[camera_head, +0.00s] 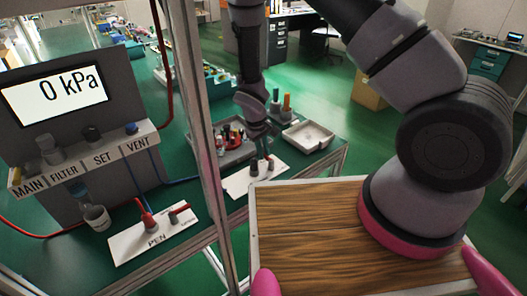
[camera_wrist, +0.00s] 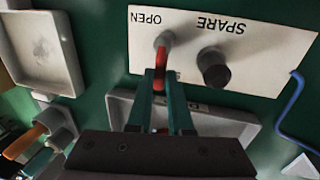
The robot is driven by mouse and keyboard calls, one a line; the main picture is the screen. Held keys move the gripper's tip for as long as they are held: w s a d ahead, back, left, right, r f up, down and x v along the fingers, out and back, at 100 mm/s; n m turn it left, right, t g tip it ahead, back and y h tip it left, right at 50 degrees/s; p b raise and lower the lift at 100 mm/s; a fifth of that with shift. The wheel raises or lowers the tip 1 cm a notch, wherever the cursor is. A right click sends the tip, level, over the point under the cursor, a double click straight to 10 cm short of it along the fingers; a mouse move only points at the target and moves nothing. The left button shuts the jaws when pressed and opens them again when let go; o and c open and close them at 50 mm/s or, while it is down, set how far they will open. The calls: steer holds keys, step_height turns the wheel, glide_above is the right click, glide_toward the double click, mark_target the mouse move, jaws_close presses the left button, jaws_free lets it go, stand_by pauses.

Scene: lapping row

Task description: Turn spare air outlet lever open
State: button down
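The white SPARE plate (camera_wrist: 275,50) carries a red lever (camera_wrist: 165,52) on a grey pivot and a dark round knob (camera_wrist: 213,68). The word OPEN is printed beside the lever, and the lettering is upside down in the wrist view. My gripper (camera_wrist: 161,76) has one green finger on each side of the lever's red part. The red part fills the gap between the fingertips, so the gripper looks shut on it. In the head view the SPARE plate (camera_head: 240,184) lies on the green bench, with my gripper (camera_head: 266,152) above it and partly hiding the lever.
A grey tray (camera_head: 235,151) of bottles and an empty pale tray (camera_head: 308,135) stand behind. A blue hose (camera_wrist: 292,100) runs beside the SPARE plate. A gauge panel reads 0 kPa (camera_head: 55,92).

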stand_by(0.3)
steer(key=m, duration=0.2)
steer(key=d+m, duration=0.1)
steer(key=shift+w+m+g, duration=0.3)
steer(key=shift+w+m, duration=0.05)
steer(key=shift+m, duration=0.05)
steer(key=m, duration=0.1)
steer(key=d+m, duration=0.1)
steer(key=m, duration=0.1)
steer(key=m+g, duration=0.1)
steer(key=shift+w+d+m, duration=0.15)
steer(key=shift+d+m, duration=0.1)
steer(key=shift+m, duration=0.05)
steer(key=m, duration=0.1)
steer(key=d+m, duration=0.1)
steer(key=m, duration=0.3)
steer(key=shift+s+d+g, duration=0.2)
steer(key=shift+d+g, duration=0.2)
steer(key=shift+s+d+m+g+y, duration=0.1)
steer(key=shift+s+d+m, duration=0.05)
steer(key=shift+m, duration=0.6)
steer(key=shift+s+d+m+g+y, duration=0.1)
steer(key=shift+s+d+m, duration=0.1)
steer(key=shift+m, duration=0.6)
steer(key=shift+s+d+m+g+y, duration=0.1)
steer(key=shift+d+m, duration=0.05)
steer(key=shift+m, duration=0.6)
steer(key=c, duration=0.8)
jaws_free()
steer(key=shift+c, duration=0.2)
